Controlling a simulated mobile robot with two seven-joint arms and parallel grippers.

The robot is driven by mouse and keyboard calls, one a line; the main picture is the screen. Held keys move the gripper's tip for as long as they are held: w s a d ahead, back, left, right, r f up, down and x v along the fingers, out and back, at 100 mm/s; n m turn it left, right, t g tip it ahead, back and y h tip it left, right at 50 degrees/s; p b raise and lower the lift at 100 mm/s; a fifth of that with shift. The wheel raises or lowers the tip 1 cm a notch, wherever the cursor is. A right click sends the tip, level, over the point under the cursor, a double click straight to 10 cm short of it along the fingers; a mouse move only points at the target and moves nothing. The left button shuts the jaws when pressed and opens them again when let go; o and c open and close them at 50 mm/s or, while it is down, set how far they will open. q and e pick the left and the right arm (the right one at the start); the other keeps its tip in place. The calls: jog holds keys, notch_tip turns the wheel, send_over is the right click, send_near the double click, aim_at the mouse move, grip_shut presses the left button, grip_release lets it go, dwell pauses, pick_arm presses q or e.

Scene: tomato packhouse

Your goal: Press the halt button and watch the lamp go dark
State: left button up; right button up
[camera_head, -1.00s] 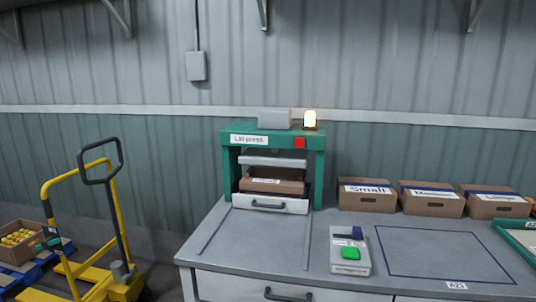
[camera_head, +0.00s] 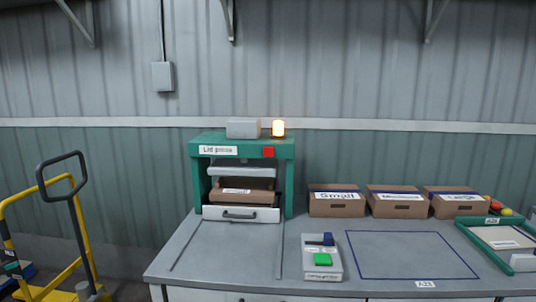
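A green lid press (camera_head: 289,185) stands at the back left of the bench. An amber lamp (camera_head: 278,128) on its top is lit. A red button (camera_head: 268,152) sits on the front of its top beam. A brown box (camera_head: 243,196) is inside the press, under a grey plate (camera_head: 241,171) and behind a white drawer front (camera_head: 241,214). On the bench in front, a grey control box (camera_head: 322,270) carries a green button (camera_head: 322,259) and a dark blue switch or button (camera_head: 327,239); its small label is unreadable. Neither gripper is in view.
Cartons marked Small (camera_head: 336,206) and Medium (camera_head: 397,207), and a third carton (camera_head: 455,207), stand along the wall. A blue outlined area (camera_head: 411,255) on the bench is empty. A green-rimmed tray (camera_head: 480,243) is at right. A yellow pallet truck (camera_head: 60,272) stands left of the bench.

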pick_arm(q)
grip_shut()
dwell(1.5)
